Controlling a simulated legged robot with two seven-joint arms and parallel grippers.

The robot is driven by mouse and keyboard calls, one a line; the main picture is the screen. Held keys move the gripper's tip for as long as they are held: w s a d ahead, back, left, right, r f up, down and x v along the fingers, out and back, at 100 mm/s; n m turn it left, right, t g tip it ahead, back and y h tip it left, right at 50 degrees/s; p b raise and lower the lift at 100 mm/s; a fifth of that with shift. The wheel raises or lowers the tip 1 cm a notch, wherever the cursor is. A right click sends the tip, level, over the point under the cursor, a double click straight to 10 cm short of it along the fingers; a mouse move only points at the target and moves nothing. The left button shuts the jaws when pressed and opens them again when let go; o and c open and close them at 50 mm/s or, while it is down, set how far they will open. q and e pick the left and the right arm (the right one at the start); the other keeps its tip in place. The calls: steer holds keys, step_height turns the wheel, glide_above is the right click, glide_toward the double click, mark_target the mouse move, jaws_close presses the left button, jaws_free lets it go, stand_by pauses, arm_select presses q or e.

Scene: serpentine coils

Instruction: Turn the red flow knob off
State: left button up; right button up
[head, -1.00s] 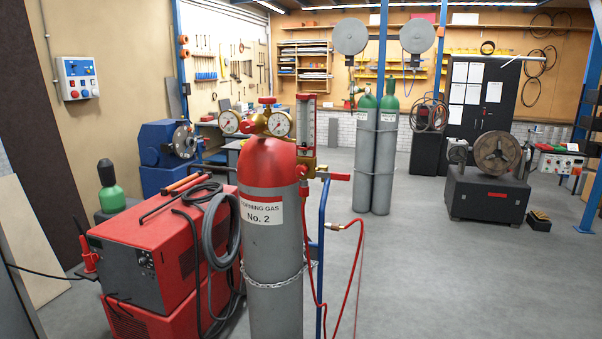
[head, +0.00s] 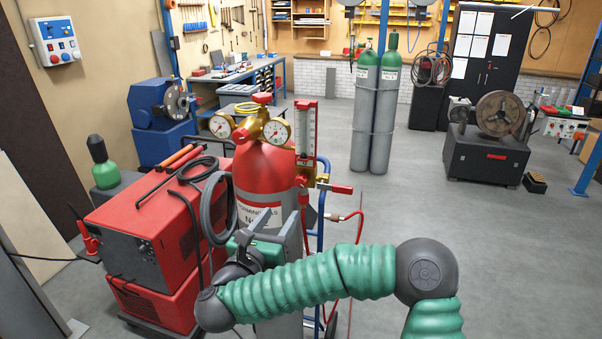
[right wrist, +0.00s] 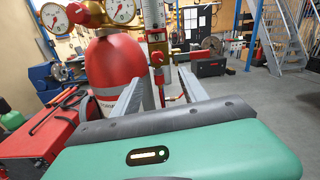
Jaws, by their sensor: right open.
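The gas cylinder (head: 265,178) has a red shoulder and a brass regulator with two gauges, and a red knob (head: 262,98) on top. A clear flowmeter tube (head: 305,130) stands upright at its right, with brass fittings at its base. A red bar-like handle (head: 340,189) sticks out right of that base; it also shows in the right wrist view (right wrist: 178,52). I cannot tell for sure which red part is the flow knob. My right gripper (head: 281,222) is open in front of the cylinder, below the flowmeter. In the right wrist view its fingers (right wrist: 161,76) point toward the flowmeter base, apart from it. My left gripper is out of view.
A red welder (head: 150,240) with a coiled grey cable stands left of the cylinder. A red hose (head: 361,232) hangs at the right beside the blue cart frame. Two green-topped cylinders (head: 372,120) stand farther back. Open floor lies to the right.

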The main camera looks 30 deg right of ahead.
mark_target(299, 183)
steer(key=p+x, duration=0.5)
steer(key=x, duration=0.9)
steer(key=shift+w+a+r+p, duration=0.15)
steer(key=shift+w+p, duration=0.1)
steer(key=shift+p, duration=0.15)
steer(key=shift+d+r, duration=0.3)
steer(key=shift+d, duration=0.15)
steer(key=shift+s+a+r, duration=0.1)
steer(key=shift+a, duration=0.2)
steer(key=shift+w+a, duration=0.2)
steer(key=shift+w, duration=0.1)
steer(key=shift+w+d+f, duration=0.35)
steer(key=shift+w+f, duration=0.3)
steer(key=shift+w, duration=0.1)
steer(key=shift+c, duration=0.9)
steer(key=shift+d+f, duration=0.1)
steer(key=shift+d, duration=0.2)
steer(key=shift+c, duration=1.1)
steer(key=shift+s+d, duration=0.3)
steer(key=shift+s, duration=0.05)
steer(key=c, duration=0.5)
jaws_close()
steer(key=shift+w+a, duration=0.15)
steer(key=shift+a, duration=0.2)
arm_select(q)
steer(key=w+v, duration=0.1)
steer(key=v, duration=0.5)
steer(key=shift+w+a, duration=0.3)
